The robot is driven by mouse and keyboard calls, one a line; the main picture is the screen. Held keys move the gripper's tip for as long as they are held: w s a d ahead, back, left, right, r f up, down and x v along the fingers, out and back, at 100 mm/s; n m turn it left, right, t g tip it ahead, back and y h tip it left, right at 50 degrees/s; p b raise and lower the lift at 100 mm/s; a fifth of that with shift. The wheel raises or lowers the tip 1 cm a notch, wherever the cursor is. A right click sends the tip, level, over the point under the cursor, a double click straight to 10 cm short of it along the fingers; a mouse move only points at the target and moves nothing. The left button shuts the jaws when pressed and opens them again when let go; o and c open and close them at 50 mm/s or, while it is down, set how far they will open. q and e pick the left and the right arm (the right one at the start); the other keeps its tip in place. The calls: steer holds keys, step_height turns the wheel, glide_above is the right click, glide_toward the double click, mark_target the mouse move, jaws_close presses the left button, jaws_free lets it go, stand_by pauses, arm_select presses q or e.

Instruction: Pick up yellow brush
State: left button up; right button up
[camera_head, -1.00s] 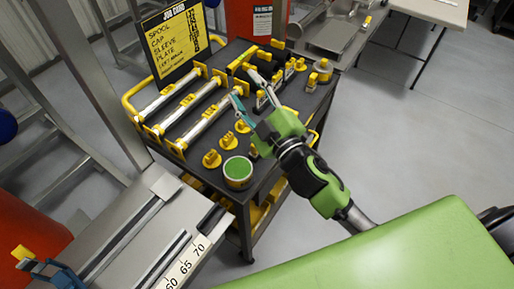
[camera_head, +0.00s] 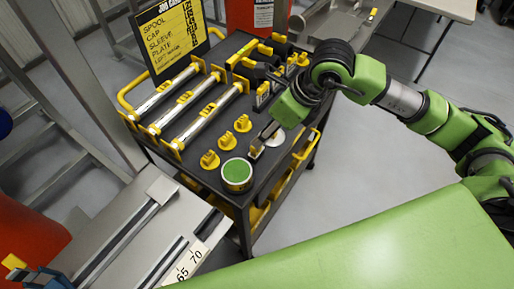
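The dark cart top (camera_head: 215,105) holds several yellow and black items. A long yellow piece (camera_head: 242,54) lies near the back of the cart; it may be the yellow brush, but I cannot tell for sure. My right arm reaches in from the right, and its green gripper (camera_head: 268,134) points down over the right part of the cart. It is close to a pale round disc (camera_head: 276,140) and small dark pieces. Its fingers are too small and blurred to tell whether they hold anything. The arm hides items behind it. My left gripper is not in view.
Silver bars (camera_head: 205,118) in yellow holders lie at the cart's left. Several yellow knobs (camera_head: 225,141) and a green-topped round tin (camera_head: 237,171) stand in front. A job card (camera_head: 172,38) stands behind. A metal rail with a ruler (camera_head: 188,266) lies front left.

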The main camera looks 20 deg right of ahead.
mark_target(256, 151)
steer(key=shift+h, duration=0.4)
steer(key=p+x, duration=0.1)
steer(key=x, duration=0.2)
steer(key=d+x, duration=0.1)
steer(key=x, duration=0.2)
steer(key=p+x, duration=0.1)
steer(key=x, duration=0.2)
steer(key=shift+w+d+f+p, duration=0.25)
steer(key=shift+w+d+p, duration=0.05)
steer(key=p+x, duration=0.1)
steer(key=x, duration=0.3)
steer(key=shift+c, duration=0.4)
steer(key=c, duration=0.8)
